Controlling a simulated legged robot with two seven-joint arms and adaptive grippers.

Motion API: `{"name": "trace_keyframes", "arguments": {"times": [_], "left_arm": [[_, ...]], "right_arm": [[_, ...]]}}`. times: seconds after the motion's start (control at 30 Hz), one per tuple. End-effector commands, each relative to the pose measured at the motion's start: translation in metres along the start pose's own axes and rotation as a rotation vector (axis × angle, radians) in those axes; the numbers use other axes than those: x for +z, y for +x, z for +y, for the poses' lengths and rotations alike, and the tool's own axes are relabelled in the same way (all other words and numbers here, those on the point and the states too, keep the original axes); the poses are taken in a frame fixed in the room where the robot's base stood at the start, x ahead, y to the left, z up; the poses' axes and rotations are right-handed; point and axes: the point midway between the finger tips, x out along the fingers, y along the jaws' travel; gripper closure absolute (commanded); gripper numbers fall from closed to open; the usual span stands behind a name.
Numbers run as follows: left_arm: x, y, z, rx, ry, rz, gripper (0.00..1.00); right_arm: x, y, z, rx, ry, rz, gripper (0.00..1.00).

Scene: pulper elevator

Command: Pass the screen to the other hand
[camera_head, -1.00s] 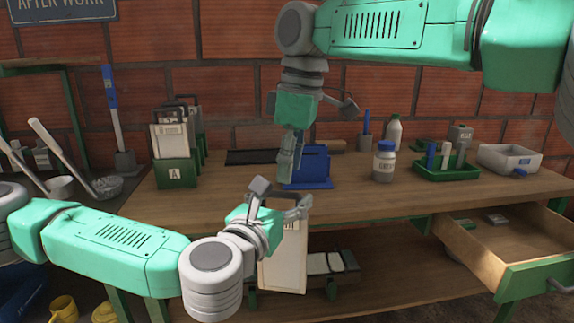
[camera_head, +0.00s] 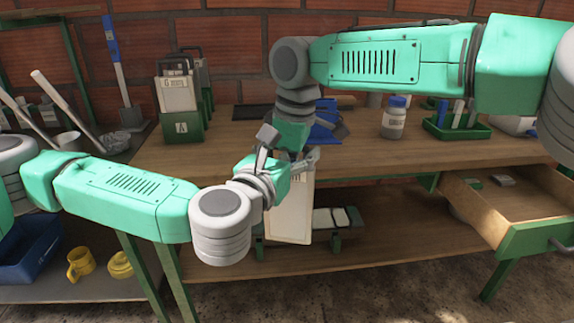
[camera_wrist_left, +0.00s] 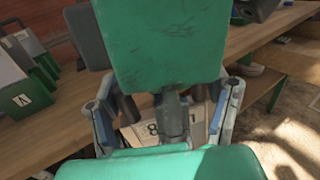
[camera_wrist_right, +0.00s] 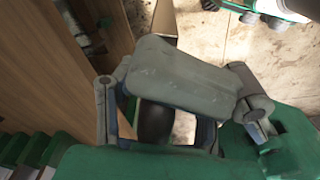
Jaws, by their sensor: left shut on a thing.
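The screen (camera_head: 290,210), a flat cream panel, hangs upright below my left gripper (camera_head: 285,160) in front of the bench edge. My left gripper is shut on its top part, which the fingers hide. Part of the screen's printed face shows in the left wrist view (camera_wrist_left: 150,130). My right gripper (camera_head: 305,140) comes down from above, just behind and over my left gripper. Its visible finger is spread to the side, so it looks open. Its other fingers are mostly hidden, and I cannot tell whether it touches the screen.
A green rack marked A (camera_head: 182,128) with similar panels stands on the bench at left. A blue holder (camera_head: 325,122) is behind my grippers. An open drawer (camera_head: 510,215) juts out at right.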

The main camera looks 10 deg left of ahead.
Motion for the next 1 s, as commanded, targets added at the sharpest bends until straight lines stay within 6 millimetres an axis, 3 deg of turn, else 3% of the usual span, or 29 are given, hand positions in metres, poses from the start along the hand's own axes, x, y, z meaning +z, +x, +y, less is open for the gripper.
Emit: {"name": "trace_keyframes", "arguments": {"times": [0.2,0.33,0.47,0.5,0.53,0.83,1.0], "left_arm": [[0.002,0.0,-0.002,-0.001,0.001,-0.004,0.74],[0.002,0.0,-0.001,-0.001,0.0,-0.004,0.73],[0.002,0.0,0.0,0.0,-0.001,-0.004,0.74],[0.002,0.0,0.001,0.001,-0.001,-0.004,0.16],[0.002,0.0,0.001,0.001,-0.001,-0.004,0.06],[0.001,-0.001,0.0,-0.001,0.0,-0.001,0.06],[0.0,-0.019,-0.001,-0.004,0.0,0.0,0.06]], "right_arm": [[0.001,0.0,0.0,0.0,0.0,0.001,0.6],[0.001,0.0,0.001,0.0,0.0,0.001,1.0],[0.0,0.0,0.0,0.0,0.001,0.0,1.0],[-0.001,-0.001,0.0,0.0,0.001,0.0,1.0],[-0.001,-0.001,0.0,0.0,0.001,0.0,1.0],[0.0,-0.001,0.001,0.001,0.001,0.001,1.0],[0.001,-0.001,0.001,0.001,0.001,0.001,1.0]]}}
